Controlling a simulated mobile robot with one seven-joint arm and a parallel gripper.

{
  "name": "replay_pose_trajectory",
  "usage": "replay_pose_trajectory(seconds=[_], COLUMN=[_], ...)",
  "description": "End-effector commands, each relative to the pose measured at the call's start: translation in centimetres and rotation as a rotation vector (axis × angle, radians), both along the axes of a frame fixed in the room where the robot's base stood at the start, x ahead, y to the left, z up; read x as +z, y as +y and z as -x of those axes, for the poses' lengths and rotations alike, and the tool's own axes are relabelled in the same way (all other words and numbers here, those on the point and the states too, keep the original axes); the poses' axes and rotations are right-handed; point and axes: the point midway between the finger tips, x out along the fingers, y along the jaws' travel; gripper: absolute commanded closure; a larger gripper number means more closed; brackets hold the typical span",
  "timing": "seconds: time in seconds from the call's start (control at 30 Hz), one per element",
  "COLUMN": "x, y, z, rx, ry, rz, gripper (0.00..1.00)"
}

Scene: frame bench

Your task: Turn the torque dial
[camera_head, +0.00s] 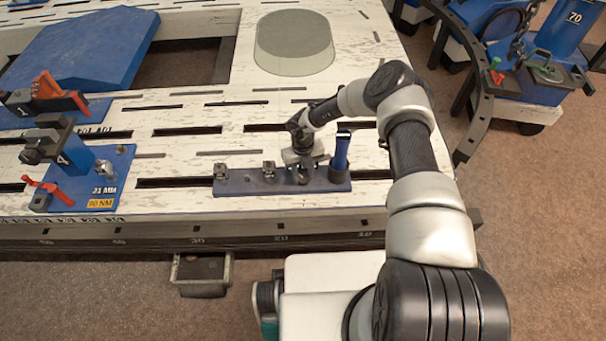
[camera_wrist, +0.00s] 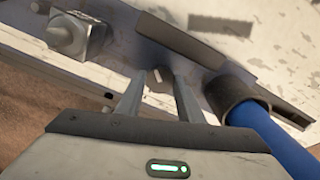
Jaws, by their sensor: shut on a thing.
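My gripper (camera_head: 304,168) points down over a blue bar (camera_head: 235,187) on the near edge of the bench. In the wrist view its two fingers (camera_wrist: 156,88) stand a little apart, shut on a small grey piece (camera_wrist: 157,75). Most of that piece is hidden, and I cannot tell whether it is the torque dial. Metal fittings (camera_head: 269,170) stand on the bar to the left. A blue handle (camera_head: 340,151) stands upright at the bar's right end; it also shows in the wrist view (camera_wrist: 262,130) with a dark collar.
A pale green disc (camera_head: 294,45) lies farther back. Slots cross the bench (camera_head: 200,128). A small open drawer (camera_head: 202,273) juts out below.

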Motion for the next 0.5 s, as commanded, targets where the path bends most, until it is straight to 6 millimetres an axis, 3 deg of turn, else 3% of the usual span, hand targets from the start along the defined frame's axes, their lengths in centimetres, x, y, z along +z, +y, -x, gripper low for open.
replay_pose_trajectory(seconds=[0.4,0.43,0.5], x=[0.02,0.02,0.02], y=[0.05,0.05,0.04], z=[-0.10,-0.10,-0.09], rx=[-0.010,-0.010,-0.009], ry=[-0.003,-0.003,-0.002], rz=[-0.002,-0.002,-0.002], gripper=[0.88,0.64,0.53])
